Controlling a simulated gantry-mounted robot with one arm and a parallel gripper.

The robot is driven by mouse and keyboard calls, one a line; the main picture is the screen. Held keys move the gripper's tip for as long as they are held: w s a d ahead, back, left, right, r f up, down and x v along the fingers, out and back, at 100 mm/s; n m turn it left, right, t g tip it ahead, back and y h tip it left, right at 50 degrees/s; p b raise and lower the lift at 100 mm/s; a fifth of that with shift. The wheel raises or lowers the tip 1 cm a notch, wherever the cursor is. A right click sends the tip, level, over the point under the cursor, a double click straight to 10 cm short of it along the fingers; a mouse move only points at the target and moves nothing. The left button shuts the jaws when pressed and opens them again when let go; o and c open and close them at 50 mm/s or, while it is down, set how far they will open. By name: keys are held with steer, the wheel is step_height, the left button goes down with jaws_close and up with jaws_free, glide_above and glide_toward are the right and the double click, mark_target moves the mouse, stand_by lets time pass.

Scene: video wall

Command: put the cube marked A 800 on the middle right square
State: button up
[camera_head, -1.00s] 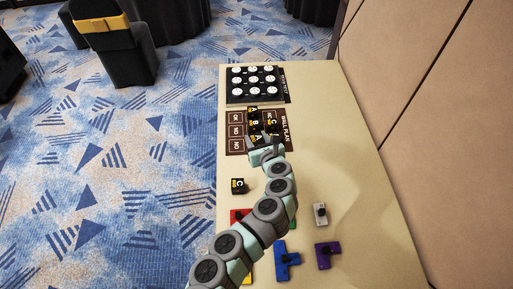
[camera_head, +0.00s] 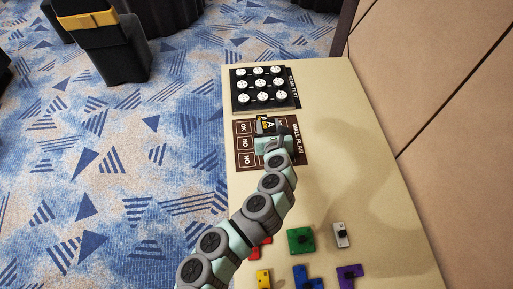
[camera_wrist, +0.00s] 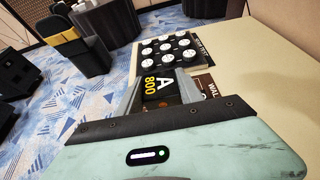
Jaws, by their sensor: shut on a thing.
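The black cube marked A 800 (camera_wrist: 158,87) shows its white A and yellow 800 in the wrist view, between the two fingers. My gripper (camera_wrist: 166,92) is shut on it. In the head view the cube (camera_head: 269,125) is at the tip of my gripper (camera_head: 270,134), over the upper part of the brown wall plan board (camera_head: 241,167). The board's left column, with OK and NO labels, is visible. My gripper hides much of the middle and right squares and any cubes there. I cannot tell whether the held cube touches the board.
A dark board (camera_head: 241,107) with several white round discs lies just beyond the wall plan. Coloured blocks, including a green one (camera_head: 301,241), a grey one (camera_head: 341,235) and a purple one (camera_head: 350,276), lie at the near end. The table's right side (camera_head: 350,150) is clear.

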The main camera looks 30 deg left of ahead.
steer(key=f+b, duration=0.1)
steer(key=f, duration=0.5)
steer(key=f+b, duration=0.1)
steer(key=f, duration=0.5)
steer(key=shift+s+d+f+b, duration=0.15)
steer(key=shift+d+f+b, duration=0.1)
steer(key=shift+b, duration=0.15)
steer(key=shift+a+f+b, duration=0.1)
steer(key=shift+f+b, duration=0.55)
steer(key=shift+f, duration=1.5)
steer(key=shift+f, duration=0.1)
steer(key=o, duration=1.4)
steer(key=shift+r, duration=0.2)
steer(key=p+v, duration=0.1)
steer(key=v, duration=1.1)
steer(key=shift+p, duration=0.35)
